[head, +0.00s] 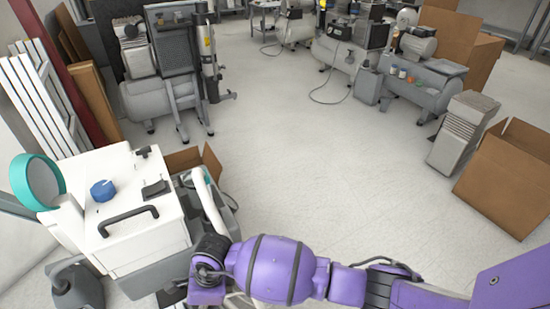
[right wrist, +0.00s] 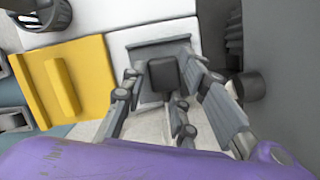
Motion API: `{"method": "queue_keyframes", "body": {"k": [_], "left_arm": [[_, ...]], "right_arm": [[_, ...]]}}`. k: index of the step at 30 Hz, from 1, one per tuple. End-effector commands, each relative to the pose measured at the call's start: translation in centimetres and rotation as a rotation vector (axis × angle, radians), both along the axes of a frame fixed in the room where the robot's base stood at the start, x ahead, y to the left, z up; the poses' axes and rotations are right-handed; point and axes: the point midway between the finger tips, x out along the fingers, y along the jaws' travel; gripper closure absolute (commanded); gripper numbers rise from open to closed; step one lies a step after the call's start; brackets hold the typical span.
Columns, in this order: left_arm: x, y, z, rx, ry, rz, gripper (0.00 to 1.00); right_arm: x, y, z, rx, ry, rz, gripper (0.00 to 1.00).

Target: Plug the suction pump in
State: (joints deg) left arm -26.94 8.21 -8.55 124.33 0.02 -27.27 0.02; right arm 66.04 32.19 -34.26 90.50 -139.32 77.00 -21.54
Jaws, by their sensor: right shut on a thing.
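The suction pump appears to be the white unit (head: 140,225) at the front left of the head view. In the right wrist view my right gripper (right wrist: 165,75) is shut on a small dark block (right wrist: 163,76), which looks like a plug. The block is in front of a grey recessed panel (right wrist: 150,46) on a white surface; I cannot tell whether they touch. My left gripper is not in view.
A yellow panel (right wrist: 68,82) with a raised grip is left of the gripper in the wrist view. Open cardboard boxes (head: 510,175) stand at the right. Compressors (head: 160,75) line the back, and a cable lies on the floor. The middle floor is clear.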

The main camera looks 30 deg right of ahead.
Motion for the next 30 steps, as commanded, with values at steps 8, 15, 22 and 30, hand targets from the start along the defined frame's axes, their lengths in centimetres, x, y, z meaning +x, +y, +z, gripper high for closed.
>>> {"method": "queue_keyframes", "body": {"k": [8, 15, 22, 30], "left_arm": [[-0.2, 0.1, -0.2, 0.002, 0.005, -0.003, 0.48], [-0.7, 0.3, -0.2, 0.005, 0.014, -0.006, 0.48], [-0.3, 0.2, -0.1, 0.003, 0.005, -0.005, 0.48], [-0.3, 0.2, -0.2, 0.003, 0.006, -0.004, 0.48]], "right_arm": [[0.4, 0.2, 0.0, 0.001, -0.008, 0.001, 0.64], [0.4, 0.2, 0.0, 0.002, -0.007, 0.002, 0.51], [0.4, 0.1, 0.3, 0.002, -0.009, 0.002, 0.51], [0.2, -1.3, 4.7, 0.001, -0.012, 0.004, 0.51]]}}
